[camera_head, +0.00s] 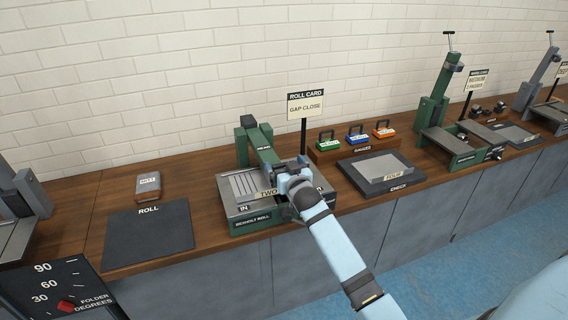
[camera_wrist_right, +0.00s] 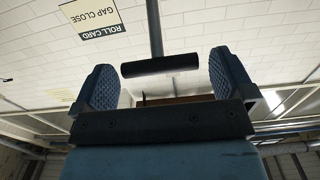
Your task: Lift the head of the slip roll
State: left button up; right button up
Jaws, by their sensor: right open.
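The slip roll (camera_head: 258,224) is a green bench machine with a grey bed in the middle of the worktop. Its green head (camera_head: 264,150) is a slanted bar over the bed, with its near end partly hidden by my right gripper (camera_head: 290,178). My right gripper is at the near end of the head. In the right wrist view the gripper (camera_wrist_right: 165,82) is open, with a dark bar (camera_wrist_right: 173,66) showing between its fingers, apart from both. I cannot tell how deep the bar sits. A tag reading TWO (camera_head: 268,193) shows on the bed. My left gripper is not in view.
A roll card (camera_head: 305,105) stands on a post behind the machine. Right of it are a gauge rack (camera_head: 330,154) with green, blue and orange gauges, and a dark check tray (camera_head: 400,184). Left are a roll mat (camera_head: 150,236) and a small grey block (camera_head: 148,186).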

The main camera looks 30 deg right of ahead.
jog(key=shift+w+d, duration=0.1)
jog(key=shift+w, duration=0.35)
jog(key=shift+c, duration=0.2)
